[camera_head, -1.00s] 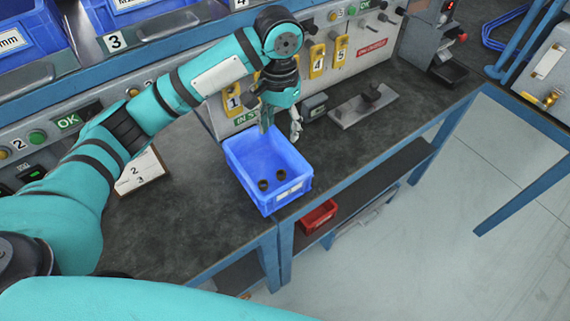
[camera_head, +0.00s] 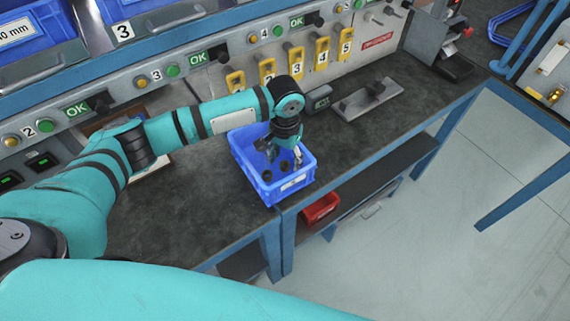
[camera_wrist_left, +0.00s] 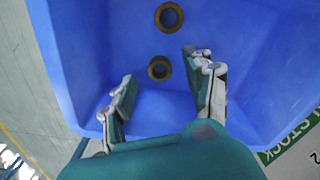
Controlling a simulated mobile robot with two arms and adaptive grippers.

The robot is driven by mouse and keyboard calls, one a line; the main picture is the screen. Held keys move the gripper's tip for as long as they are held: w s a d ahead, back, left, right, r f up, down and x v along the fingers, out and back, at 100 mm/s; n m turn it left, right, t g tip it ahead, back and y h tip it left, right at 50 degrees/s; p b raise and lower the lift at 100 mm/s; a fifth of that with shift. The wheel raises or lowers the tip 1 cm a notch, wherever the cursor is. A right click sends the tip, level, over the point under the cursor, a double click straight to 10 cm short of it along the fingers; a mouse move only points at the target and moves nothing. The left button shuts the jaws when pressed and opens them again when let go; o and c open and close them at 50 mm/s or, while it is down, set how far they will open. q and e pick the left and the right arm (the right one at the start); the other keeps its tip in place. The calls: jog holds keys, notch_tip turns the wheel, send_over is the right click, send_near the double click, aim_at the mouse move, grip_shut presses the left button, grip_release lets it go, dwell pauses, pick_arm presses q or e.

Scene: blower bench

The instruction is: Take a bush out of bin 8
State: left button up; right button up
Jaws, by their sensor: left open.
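A blue bin (camera_head: 250,185) stands on the dark bench near its front edge; its label is too small to read. Two dark ring-shaped bushes lie on its floor, a nearer one (camera_head: 267,177) and another one (camera_head: 284,167). My left gripper (camera_head: 283,157) points down into the bin, above the bushes. In the left wrist view the left gripper (camera_wrist_left: 160,76) is open and empty. One brassy bush (camera_wrist_left: 159,75) appears between its fingers, and the other bush (camera_wrist_left: 169,31) lies beyond. Whether the fingers reach the bin floor cannot be told. My right gripper is out of view.
Yellow numbered tags (camera_head: 295,59) hang on the panel behind the bin. A grey metal fixture (camera_head: 367,100) stands to the right on the bench. A red bin (camera_head: 320,208) sits on the lower shelf. Bench space left of the blue bin is clear.

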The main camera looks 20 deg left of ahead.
pick_arm(q)
jog(key=shift+f, duration=0.85)
jog(key=shift+c, duration=0.4)
grip_shut()
jog(key=shift+r, duration=0.1)
